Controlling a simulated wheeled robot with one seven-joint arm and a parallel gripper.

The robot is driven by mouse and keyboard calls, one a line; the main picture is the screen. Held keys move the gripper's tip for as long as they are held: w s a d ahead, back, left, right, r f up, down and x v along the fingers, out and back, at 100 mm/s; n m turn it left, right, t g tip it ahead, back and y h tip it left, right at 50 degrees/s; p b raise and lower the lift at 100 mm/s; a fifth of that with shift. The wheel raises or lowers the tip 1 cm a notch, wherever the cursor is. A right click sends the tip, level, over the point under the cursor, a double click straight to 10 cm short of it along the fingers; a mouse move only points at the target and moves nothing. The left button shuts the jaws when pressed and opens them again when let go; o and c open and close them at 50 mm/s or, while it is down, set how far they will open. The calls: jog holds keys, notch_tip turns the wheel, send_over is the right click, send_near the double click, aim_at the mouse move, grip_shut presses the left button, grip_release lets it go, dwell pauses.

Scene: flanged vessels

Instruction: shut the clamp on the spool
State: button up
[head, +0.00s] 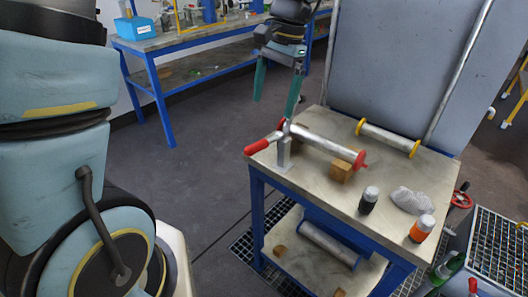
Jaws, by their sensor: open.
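The spool (325,143) is a grey pipe with red flanged ends, lying on the workbench. Its right part rests on a wooden block (341,171). The clamp (284,153) is a metal post at the spool's left end, near the bench's left edge. Its red handle (257,147) sticks out to the left, past the bench edge. My gripper (272,109) has two green fingers spread apart and pointing down, with nothing between them. It is above the clamp, and its right fingertip overlaps the clamp's top in the picture; I cannot tell whether they touch.
A pipe with yellow ends (388,137) lies behind the spool. A tall grey panel (400,70) closes the bench's back. The floor to the left is clear.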

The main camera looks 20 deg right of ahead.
jog(key=shift+a+f+b, duration=0.15)
jog(key=shift+f+b, duration=0.2)
jog(key=shift+f, duration=0.45)
jog(key=shift+r, duration=0.15)
